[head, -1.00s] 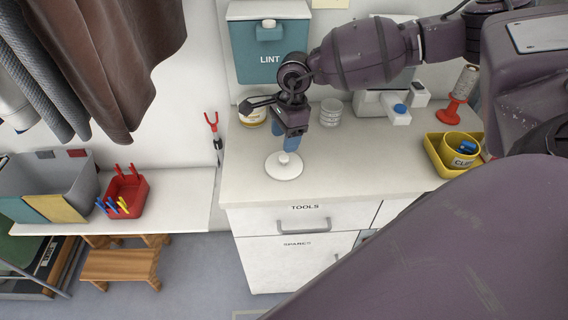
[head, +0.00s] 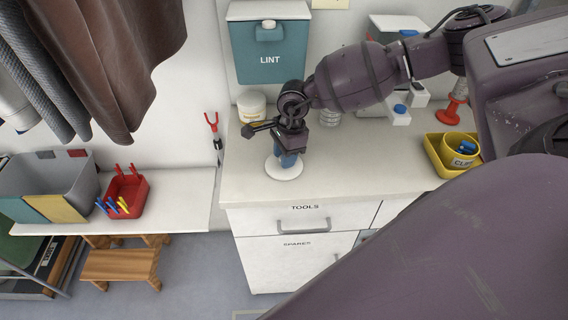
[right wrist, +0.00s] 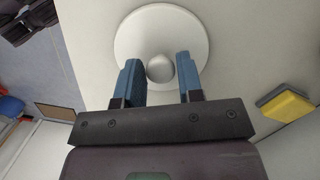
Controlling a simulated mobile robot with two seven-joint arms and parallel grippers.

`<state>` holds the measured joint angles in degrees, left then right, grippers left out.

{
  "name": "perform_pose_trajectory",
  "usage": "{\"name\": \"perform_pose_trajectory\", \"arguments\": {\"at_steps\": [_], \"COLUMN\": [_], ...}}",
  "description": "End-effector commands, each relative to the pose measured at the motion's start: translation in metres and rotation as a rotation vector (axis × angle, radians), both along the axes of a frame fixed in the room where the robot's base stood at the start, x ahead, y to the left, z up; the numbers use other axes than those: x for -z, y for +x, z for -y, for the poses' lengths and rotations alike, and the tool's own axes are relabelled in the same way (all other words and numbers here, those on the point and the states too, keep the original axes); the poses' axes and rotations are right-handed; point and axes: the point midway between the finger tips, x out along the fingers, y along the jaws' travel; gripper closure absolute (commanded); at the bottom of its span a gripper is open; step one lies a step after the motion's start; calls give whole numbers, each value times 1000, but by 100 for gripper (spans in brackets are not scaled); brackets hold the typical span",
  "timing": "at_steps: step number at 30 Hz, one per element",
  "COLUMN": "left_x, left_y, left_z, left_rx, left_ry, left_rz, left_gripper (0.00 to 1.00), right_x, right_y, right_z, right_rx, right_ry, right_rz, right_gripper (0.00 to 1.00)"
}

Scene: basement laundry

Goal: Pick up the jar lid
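The jar lid (head: 284,172) is a white round disc with a knob, lying on the counter near its front edge. In the right wrist view the lid (right wrist: 160,24) shows whole behind my fingers, with its rounded knob (right wrist: 160,68) between them. My right gripper (head: 288,160) is directly above the lid, pointing down. Its blue fingers (right wrist: 160,72) are apart on either side of the knob, with gaps showing, so it is open and empty. A white jar (head: 251,107) with a yellow band stands behind on the counter. My left gripper is not in view.
A stack of clear dishes (head: 330,117) stands behind my right arm. A yellow tray (head: 436,152) with a yellow cup is at the right. A teal lint box (head: 270,52) hangs on the wall. The front counter (head: 350,175) is clear.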

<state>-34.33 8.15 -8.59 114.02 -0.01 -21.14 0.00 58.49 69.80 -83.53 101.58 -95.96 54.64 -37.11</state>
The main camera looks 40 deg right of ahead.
Motion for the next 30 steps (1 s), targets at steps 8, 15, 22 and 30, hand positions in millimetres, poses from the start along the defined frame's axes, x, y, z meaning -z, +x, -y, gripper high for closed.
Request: {"name": "perform_pose_trajectory", "arguments": {"at_steps": [8, 15, 22, 30], "left_x": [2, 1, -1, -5], "left_y": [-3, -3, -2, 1], "left_z": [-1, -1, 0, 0], "left_rx": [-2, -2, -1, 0], "left_ry": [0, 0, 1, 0], "left_rz": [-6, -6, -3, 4], "left_gripper": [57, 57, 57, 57], "right_x": [0, -3, -32, -100], "right_y": [0, 0, 1, 1], "right_z": [0, 0, 0, 0], "right_rx": [0, 0, 0, 0], "right_ry": [0, 1, 1, -1], "right_rz": [0, 1, 4, 5], "right_gripper": [96, 96, 96, 96]}}
